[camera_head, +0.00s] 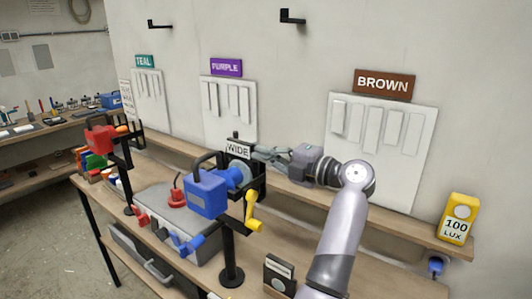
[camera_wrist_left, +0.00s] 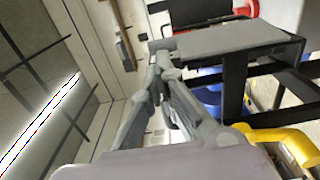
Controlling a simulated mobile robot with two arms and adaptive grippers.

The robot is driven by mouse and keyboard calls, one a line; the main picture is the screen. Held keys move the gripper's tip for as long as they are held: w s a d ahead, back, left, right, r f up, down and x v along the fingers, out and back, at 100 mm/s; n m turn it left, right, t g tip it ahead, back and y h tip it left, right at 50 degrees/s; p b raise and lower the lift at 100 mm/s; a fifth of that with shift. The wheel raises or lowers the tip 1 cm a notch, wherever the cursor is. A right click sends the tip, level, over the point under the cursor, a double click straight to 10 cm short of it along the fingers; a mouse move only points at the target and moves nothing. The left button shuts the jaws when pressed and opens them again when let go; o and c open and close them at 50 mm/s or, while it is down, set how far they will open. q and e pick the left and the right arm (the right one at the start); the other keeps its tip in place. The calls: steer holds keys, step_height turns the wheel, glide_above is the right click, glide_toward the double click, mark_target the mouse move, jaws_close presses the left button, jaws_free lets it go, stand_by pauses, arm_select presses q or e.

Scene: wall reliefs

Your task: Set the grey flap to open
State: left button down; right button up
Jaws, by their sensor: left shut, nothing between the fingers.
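My left gripper (camera_head: 260,153) is shut and empty, its fingertips close behind the WIDE sign (camera_head: 238,150) in the head view. In the left wrist view, the shut fingertips (camera_wrist_left: 160,58) are at the left end of a flat grey panel (camera_wrist_left: 235,42) on a black frame (camera_wrist_left: 236,90). This panel looks like the grey flap; whether the fingertips touch it I cannot tell. In the head view I cannot make the flap out clearly near the sign and gripper. My right gripper is not in view.
A blue box (camera_head: 206,194) on a black stand and a yellow crank (camera_head: 252,212) are close to the gripper. A red device (camera_head: 100,140) stands further left. A yellow 100 LUX box (camera_head: 458,218) is at right. White wall panels (camera_head: 375,150) hang behind.

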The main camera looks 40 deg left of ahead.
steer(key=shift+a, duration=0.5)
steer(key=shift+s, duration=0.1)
